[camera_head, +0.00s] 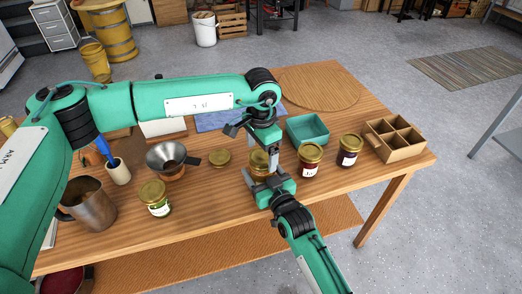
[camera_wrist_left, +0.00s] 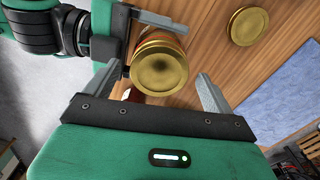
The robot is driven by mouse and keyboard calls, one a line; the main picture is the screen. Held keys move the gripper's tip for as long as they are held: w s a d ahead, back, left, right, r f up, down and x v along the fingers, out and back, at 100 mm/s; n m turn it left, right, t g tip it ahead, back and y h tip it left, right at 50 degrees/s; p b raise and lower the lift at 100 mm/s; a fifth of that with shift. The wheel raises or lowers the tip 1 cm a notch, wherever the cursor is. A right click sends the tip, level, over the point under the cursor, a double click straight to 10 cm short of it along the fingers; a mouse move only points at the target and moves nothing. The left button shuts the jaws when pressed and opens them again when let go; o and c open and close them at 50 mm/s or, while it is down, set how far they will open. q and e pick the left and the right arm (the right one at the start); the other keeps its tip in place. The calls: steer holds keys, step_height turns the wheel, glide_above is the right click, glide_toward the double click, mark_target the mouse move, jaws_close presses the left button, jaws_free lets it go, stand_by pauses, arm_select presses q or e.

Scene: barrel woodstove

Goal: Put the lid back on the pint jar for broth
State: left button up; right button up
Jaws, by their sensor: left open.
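My left gripper (camera_head: 252,141) is open and empty above the jar. In the left wrist view the jar top (camera_wrist_left: 160,70) appears between its spread fingers. My right gripper (camera_head: 262,172) reaches in from the front with its fingers around the jar, seemingly closed on it; one finger is partly hidden.
Lidded jars (camera_head: 310,158) (camera_head: 350,149) stand to the right, near a divided wooden box (camera_head: 397,138) and a teal tray (camera_head: 307,130). A green-labelled jar (camera_head: 155,198), a funnel (camera_head: 168,159) and a metal mug (camera_head: 92,207) stand left. The table's front edge is close.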

arm_select(q)
step_height(320, 180, up, 4)
steer(key=shift+r, duration=0.1)
stand_by(0.4)
